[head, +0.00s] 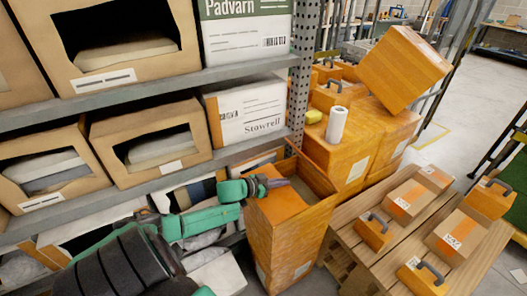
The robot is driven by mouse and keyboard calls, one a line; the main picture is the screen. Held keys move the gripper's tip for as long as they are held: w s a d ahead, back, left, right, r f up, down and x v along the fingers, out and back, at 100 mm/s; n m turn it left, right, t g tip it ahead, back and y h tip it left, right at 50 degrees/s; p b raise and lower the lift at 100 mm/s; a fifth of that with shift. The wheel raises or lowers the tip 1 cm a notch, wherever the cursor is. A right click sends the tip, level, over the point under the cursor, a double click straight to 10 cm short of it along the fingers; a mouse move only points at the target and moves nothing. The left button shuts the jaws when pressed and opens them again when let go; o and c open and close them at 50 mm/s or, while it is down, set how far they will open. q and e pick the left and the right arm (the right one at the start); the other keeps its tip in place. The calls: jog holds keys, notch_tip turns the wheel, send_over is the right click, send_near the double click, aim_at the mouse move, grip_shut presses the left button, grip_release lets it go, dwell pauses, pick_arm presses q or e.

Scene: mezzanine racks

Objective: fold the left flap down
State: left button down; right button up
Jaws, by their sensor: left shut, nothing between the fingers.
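A tall orange carton (285,250) stands on the floor in the middle of the head view, just in front of the rack. Its top is at least partly open, and one flap (312,172) stands up along the far right side. An orange panel (277,207) at the left of the top looks like the left flap lying inward, but I cannot tell how flat it is. My left gripper (281,183) is shut and empty at the far left part of the carton's top; I cannot tell whether it touches the carton. My right gripper is not in view.
The rack's shelf (180,79) with open cardboard bins (150,137) and a white Stowrell box (247,112) runs close on the left. A wooden pallet (335,245) with orange cases and boxes stands right. Stacked orange boxes (345,155) with a white roll (336,125) stand behind.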

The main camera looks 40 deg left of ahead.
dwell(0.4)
pick_arm(q)
notch_tip(320, 180, up, 5)
jog(key=p, duration=0.5)
jog(key=shift+r, duration=0.15)
jog(key=shift+f+v, duration=0.2)
jog(key=shift+v, duration=0.8)
jog(key=s+a+r+p, duration=0.1)
jog(key=s+r+p, duration=0.1)
jog(key=s+r, duration=0.3)
jog(key=shift+s+a, duration=0.35)
jog(key=shift+d, duration=0.1)
